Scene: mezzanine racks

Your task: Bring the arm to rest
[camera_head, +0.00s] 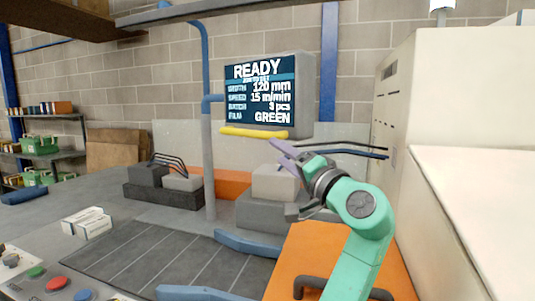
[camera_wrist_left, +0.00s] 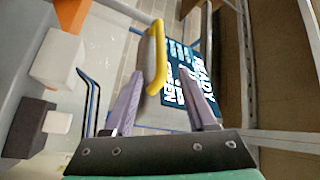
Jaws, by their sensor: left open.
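My left arm (camera_head: 362,220) is green and reaches up in the head view over an orange surface. Its gripper (camera_head: 283,151) has pale purple fingers and points up and to the left, just below the right end of a yellow bar (camera_head: 254,132) under a display. In the left wrist view the two fingers of the gripper (camera_wrist_left: 160,88) stand apart with nothing held between them. The yellow bar (camera_wrist_left: 156,55) shows beyond the fingertips; I cannot tell the exact gap. My right gripper is not in view.
Grey blocks (camera_head: 275,183) stand behind my arm. A pale cabinet (camera_head: 398,110) closes off the right.

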